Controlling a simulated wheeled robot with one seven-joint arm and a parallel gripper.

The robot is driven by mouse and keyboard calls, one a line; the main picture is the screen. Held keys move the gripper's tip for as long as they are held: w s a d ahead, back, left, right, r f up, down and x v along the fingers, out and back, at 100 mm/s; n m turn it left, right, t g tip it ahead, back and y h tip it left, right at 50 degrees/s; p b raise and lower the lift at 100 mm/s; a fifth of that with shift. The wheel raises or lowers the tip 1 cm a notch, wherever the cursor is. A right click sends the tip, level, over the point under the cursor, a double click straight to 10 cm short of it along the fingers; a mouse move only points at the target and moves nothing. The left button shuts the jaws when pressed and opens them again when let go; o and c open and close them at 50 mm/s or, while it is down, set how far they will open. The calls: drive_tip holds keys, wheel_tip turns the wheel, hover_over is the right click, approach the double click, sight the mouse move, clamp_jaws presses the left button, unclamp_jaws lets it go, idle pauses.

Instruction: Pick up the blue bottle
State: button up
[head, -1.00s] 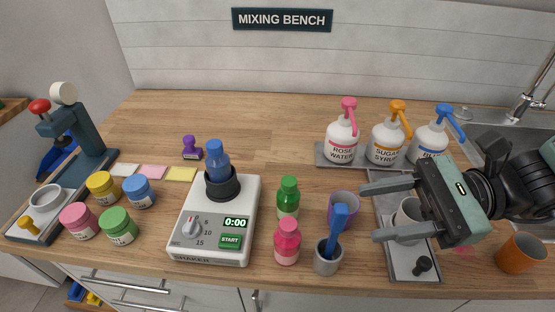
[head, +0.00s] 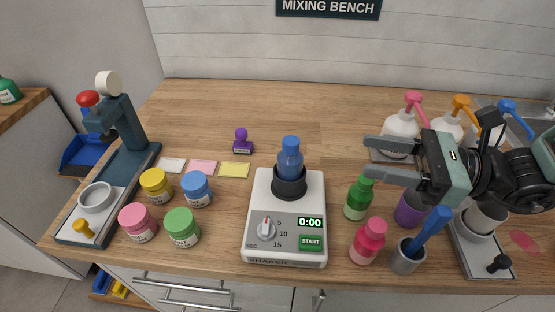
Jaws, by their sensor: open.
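The blue bottle (head: 290,158) stands upright in the dark round holder (head: 289,182) on top of the white shaker (head: 286,246). The holder hides its lower part. My gripper (head: 370,158) is open and empty, with its fingers pointing left. In the picture it is to the right of the blue bottle, with a clear gap between them. The shaker's display reads 0:00.
A green bottle (head: 358,197) and a pink bottle (head: 368,241) stand right of the shaker, beside a grey cup (head: 407,257) holding a blue tool and a purple cup (head: 411,209). Pump bottles (head: 401,127) stand behind my gripper. Several jars (head: 182,227) are at left.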

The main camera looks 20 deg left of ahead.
sight(284, 142)
drive_tip(key=a+p, duration=0.1)
drive_tip(key=a, duration=0.4)
drive_tip(key=s+a+p, duration=0.1)
drive_tip(key=a, duration=0.9)
drive_tip(key=shift+s+a+p, duration=0.2)
drive_tip(key=shift+a+p, duration=0.15)
drive_tip(key=shift+p, duration=0.05)
clamp_jaws()
